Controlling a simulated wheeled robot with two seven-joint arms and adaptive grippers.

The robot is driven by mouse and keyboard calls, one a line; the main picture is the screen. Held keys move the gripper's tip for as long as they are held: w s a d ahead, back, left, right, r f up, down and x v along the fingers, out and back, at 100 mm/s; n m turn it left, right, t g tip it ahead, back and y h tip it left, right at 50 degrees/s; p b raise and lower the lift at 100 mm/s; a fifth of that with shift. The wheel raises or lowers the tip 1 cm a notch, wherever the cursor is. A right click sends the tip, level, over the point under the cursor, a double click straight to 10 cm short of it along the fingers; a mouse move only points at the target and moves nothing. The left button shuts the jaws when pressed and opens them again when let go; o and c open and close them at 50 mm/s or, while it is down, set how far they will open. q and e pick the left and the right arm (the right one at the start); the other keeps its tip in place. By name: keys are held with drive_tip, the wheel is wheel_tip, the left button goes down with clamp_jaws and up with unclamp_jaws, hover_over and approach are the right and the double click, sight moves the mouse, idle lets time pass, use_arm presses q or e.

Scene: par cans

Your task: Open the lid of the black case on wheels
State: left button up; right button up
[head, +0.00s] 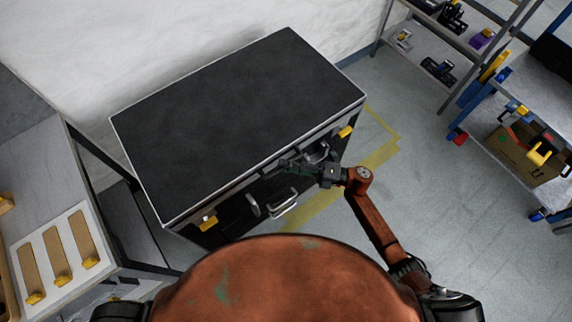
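The black case (240,115) stands in front of me with its lid down. The lid has a flat dark top with a pale metal rim. Its front side faces me and carries yellow latches at the left (208,223) and right (346,132), and metal handles (284,207). My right arm comes in from the lower right, and my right gripper (296,166) is at the lid's front edge, right of the middle. Its fingers are small and dark against the case, so I cannot tell whether they are open or touch the rim. My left gripper is not in view. The case's wheels are hidden.
A bench (50,160) with a white tray (62,255) of tan, yellow-ended pieces stands close at the left. A white wall is behind the case. Shelves (460,45) and a blue cart (520,110) with a cardboard box are at the right. The floor between is clear.

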drive_tip(key=shift+a, duration=0.1)
drive_tip(key=shift+c, duration=0.6)
clamp_jaws()
